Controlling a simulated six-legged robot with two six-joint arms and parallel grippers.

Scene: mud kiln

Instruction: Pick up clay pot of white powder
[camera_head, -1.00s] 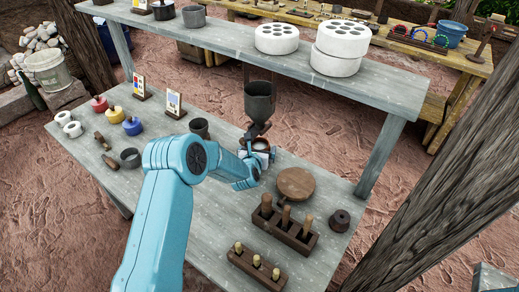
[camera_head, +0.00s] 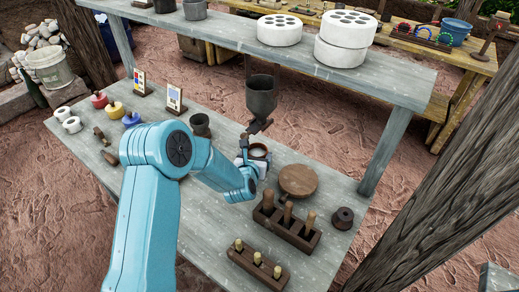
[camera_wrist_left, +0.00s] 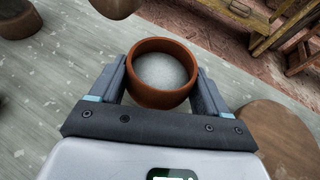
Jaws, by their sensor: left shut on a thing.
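The clay pot of white powder (camera_wrist_left: 161,71) is a round reddish-brown pot, seen from above in the left wrist view with pale powder inside. It sits between the two fingers of my left gripper (camera_wrist_left: 161,88), which is shut on it. In the head view the pot (camera_head: 259,151) shows just beyond my left gripper (camera_head: 252,162), partly hidden by it, below a dark hanging funnel (camera_head: 261,95). I cannot tell whether the pot is clear of the table. My right gripper is not in view.
A round wooden disc (camera_head: 298,180) lies close on the right, with a wooden tool block (camera_head: 287,228) in front. A dark cup (camera_head: 200,124) stands to the left. The raised shelf (camera_head: 235,45) holds white perforated cylinders (camera_head: 340,46).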

